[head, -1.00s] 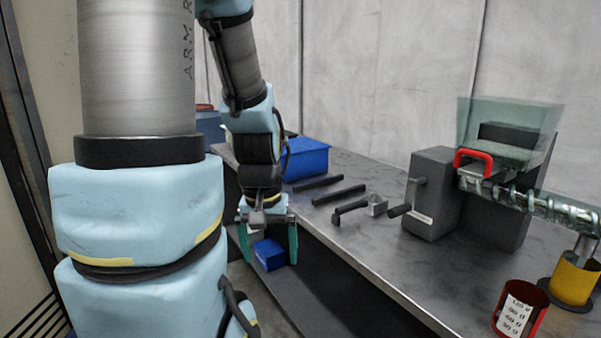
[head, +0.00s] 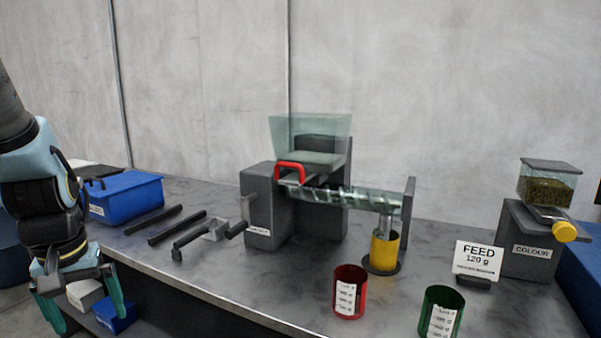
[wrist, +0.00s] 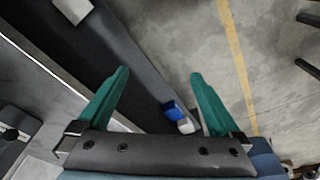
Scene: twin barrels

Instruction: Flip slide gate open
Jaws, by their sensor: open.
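The slide gate has a red handle (head: 289,171) below the clear hopper (head: 310,135), at the left end of the clear auger tube (head: 350,198) on the grey feeder housing (head: 268,205). My gripper (head: 88,308) is at the far left, in front of the bench edge and well away from the red handle. Its green fingers are spread with nothing between them. In the wrist view my gripper (wrist: 160,90) is also open, pointing down past the bench, and the gate is not in that view.
A crank handle (head: 237,229) sticks out of the housing's left side. A yellow cup (head: 384,253) stands under the tube outlet. Red (head: 349,290) and green (head: 440,312) cups stand near the front. A blue bin (head: 125,195) and dark bars lie left; a FEED sign (head: 479,258) stands right.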

